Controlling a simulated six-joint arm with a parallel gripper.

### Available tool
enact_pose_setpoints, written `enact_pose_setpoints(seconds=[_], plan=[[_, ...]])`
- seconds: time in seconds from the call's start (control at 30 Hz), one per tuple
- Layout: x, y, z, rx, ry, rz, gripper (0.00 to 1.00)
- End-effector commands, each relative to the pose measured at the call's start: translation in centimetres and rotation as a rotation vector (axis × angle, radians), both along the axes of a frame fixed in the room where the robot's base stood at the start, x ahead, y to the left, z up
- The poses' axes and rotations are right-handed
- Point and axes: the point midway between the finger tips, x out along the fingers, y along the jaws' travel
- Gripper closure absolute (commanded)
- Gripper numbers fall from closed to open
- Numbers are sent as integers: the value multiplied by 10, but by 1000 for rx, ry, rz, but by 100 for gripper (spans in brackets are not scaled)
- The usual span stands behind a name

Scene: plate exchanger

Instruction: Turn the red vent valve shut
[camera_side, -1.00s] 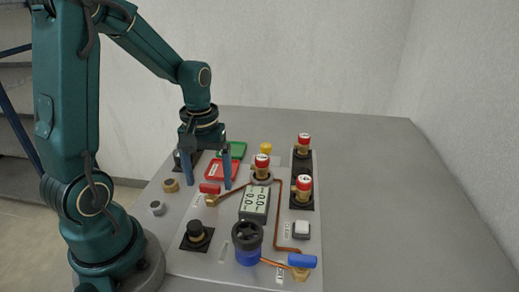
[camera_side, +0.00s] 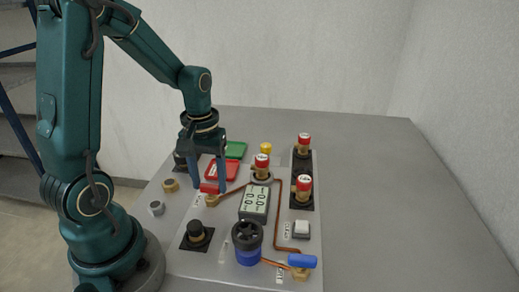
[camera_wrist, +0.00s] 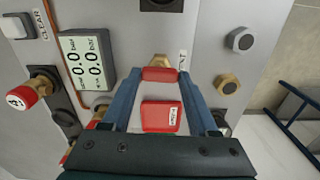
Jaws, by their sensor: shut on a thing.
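The red vent valve (camera_side: 209,188) has a red lever handle on a brass body at the left of the panel. In the wrist view its red handle (camera_wrist: 160,74) lies crosswise between my blue fingertips. My gripper (camera_side: 209,187) points down at the valve, with one finger at each end of the handle. My gripper (camera_wrist: 161,77) is shut on the handle, which spans the gap between the fingers. The brass body is partly hidden behind the handle in the wrist view.
A red tray (camera_side: 214,177) and a green tray (camera_side: 238,150) lie behind the valve. A display (camera_side: 254,203), red-capped valves (camera_side: 304,185), a black handwheel (camera_side: 247,235) and a blue lever (camera_side: 302,261) stand to the right. The grey table (camera_side: 400,200) is clear at right.

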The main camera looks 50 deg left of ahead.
Motion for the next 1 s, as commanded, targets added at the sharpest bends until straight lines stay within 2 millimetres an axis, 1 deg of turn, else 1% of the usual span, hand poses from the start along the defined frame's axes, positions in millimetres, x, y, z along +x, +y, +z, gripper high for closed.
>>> enact_pose_setpoints(seconds=[0.27,1.0], plan=[[0,0,0,-1,2,-197,96],[-1,0,0,-1,3,-900,96]])
